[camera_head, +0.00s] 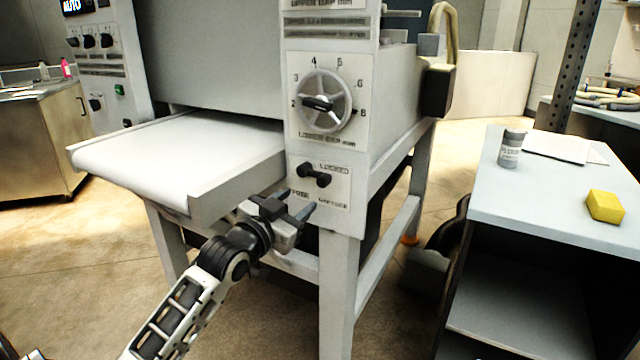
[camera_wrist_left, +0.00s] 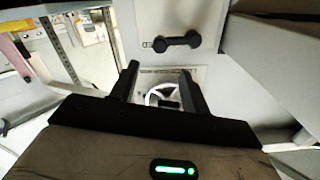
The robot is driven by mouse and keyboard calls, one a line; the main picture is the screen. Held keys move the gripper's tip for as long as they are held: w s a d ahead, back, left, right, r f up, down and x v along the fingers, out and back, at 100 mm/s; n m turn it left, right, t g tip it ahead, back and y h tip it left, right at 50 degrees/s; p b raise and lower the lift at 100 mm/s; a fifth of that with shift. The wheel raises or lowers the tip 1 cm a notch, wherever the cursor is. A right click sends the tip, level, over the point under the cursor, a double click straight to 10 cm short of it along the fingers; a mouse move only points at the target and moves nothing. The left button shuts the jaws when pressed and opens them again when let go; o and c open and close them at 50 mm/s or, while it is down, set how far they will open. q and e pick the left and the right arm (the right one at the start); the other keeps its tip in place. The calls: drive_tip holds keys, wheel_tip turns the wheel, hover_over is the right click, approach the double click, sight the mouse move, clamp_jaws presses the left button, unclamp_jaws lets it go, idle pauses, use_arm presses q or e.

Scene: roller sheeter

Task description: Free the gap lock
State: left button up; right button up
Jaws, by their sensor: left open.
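The gap lock (camera_head: 314,174) is a short black bar handle with rounded ends on a pale plate on the sheeter's front post. It lies nearly level, its right end slightly lower. The word LOCKED is printed above right of it, and smaller lettering lies below. My left gripper (camera_head: 296,203) is open and empty, just below and left of the handle, apart from it. In the left wrist view the handle (camera_wrist_left: 178,41) shows beyond the fingertips (camera_wrist_left: 160,70), toward the top. My right gripper is not in view.
Above the lock is a numbered dial (camera_head: 326,101) with a black pointer. The white feed table (camera_head: 180,152) juts out left, above my left forearm. At right a side table (camera_head: 552,190) holds a grey container (camera_head: 511,150) and a yellow block (camera_head: 604,206).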

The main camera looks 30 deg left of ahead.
sight(321, 183)
use_arm(q)
drive_tip(key=w, duration=1)
drive_tip(key=shift+w+a, duration=0.15)
drive_tip(key=shift+a, duration=0.25)
drive_tip(key=shift+f, duration=0.1)
clamp_jaws()
